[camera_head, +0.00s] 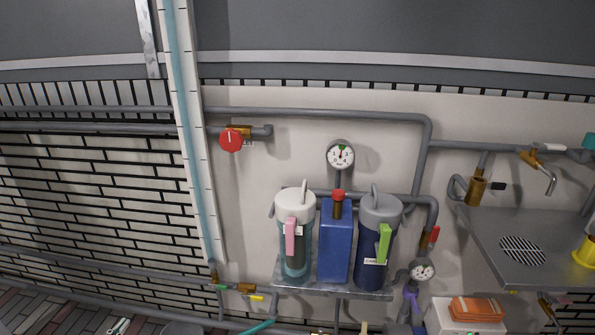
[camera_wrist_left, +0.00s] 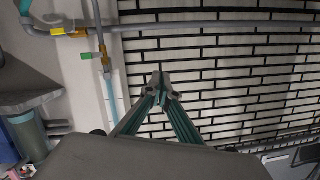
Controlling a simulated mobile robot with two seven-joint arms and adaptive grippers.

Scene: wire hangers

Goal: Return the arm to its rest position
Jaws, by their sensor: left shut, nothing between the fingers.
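My left gripper (camera_wrist_left: 160,88) shows in the left wrist view, with green fingers and grey tips. The fingertips meet and nothing is between them. The gripper points toward a white brick wall (camera_wrist_left: 225,75) and is apart from the pipes above it. A small grey and green shape sits at the lower left edge of the head view, and I cannot tell whether it is my gripper. My right gripper is not in view.
A shelf (camera_head: 385,294) holds a white-topped canister (camera_head: 295,205), a blue box (camera_head: 335,240) and a dark blue canister (camera_head: 372,270). Grey pipes (camera_head: 320,113), a red valve (camera_head: 231,140) and gauges line the wall. A metal sink (camera_head: 490,235) is at right.

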